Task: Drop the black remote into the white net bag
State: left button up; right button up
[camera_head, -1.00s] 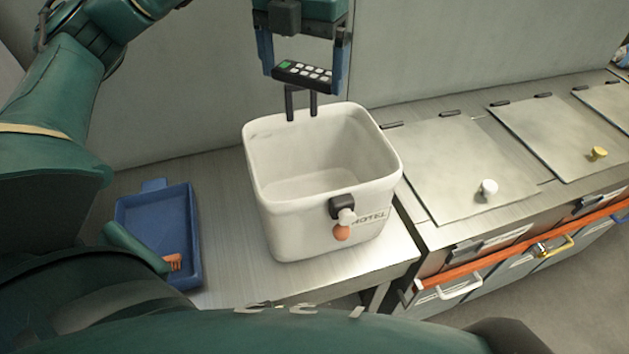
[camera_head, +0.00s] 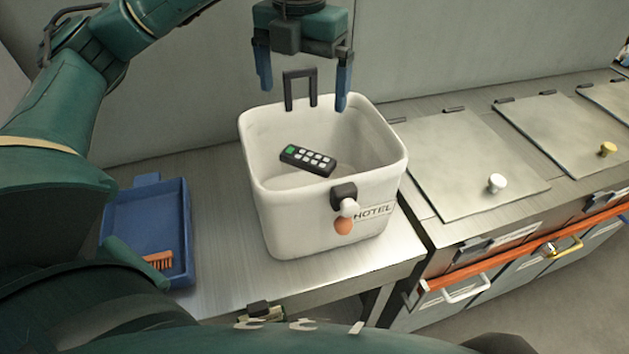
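The black remote (camera_head: 308,160), with one green and several white buttons, is inside the opening of a white square bin-like bag (camera_head: 325,215) marked HOTEL. Whether it rests on the floor of the bag or is still falling, I cannot tell. My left gripper (camera_head: 304,98) is above the back rim of the bag, its blue fingers wide apart and nothing between them. No white net bag of visible mesh shows; the white container has solid walls. My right gripper is not in view.
A blue tray (camera_head: 150,215) with an orange brush (camera_head: 158,261) lies left of the white container on the metal counter (camera_head: 225,235). Metal lids with knobs (camera_head: 497,183) lie to the right, above an orange rail (camera_head: 500,262). A grey wall stands behind.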

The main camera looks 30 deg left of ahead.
pick_arm(q)
jog(key=shift+r, duration=0.3)
notch_tip(320, 180, up, 13)
jog(key=p, duration=0.4)
jog(key=shift+f, duration=0.2)
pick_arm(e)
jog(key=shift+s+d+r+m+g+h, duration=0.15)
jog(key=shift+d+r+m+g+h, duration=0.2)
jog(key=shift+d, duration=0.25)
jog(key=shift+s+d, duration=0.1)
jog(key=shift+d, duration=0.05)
